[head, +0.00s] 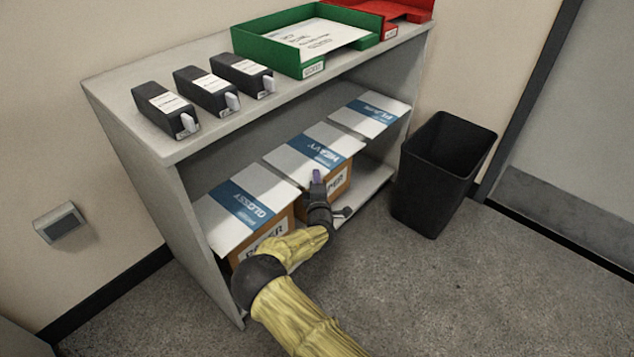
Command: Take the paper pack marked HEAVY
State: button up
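The pack marked HEAVY (305,158) is white with a blue band and lies in the middle of the shelf's lower level, on top of a brown cardboard box marked PAPER (338,183). Its lettering reads upside down. My gripper (331,196) is in front of this box, near the pack's front edge. Its fingers are spread, one upper with a purple pad and one lower to the right, with nothing seen between them. The upper finger covers a little of the pack's front edge; I cannot tell whether it touches.
The GLOSSY pack (246,208) lies to the left, the PLAIN pack (370,113) to the right. The shelf top (215,139) hangs above, with black holders (167,106), a green tray (273,53) and a red tray (412,10). A black bin (440,180) stands right; floor in front is clear.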

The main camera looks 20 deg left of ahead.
jog(key=shift+d, duration=0.1)
jog(key=shift+w, duration=0.1)
grip_shut()
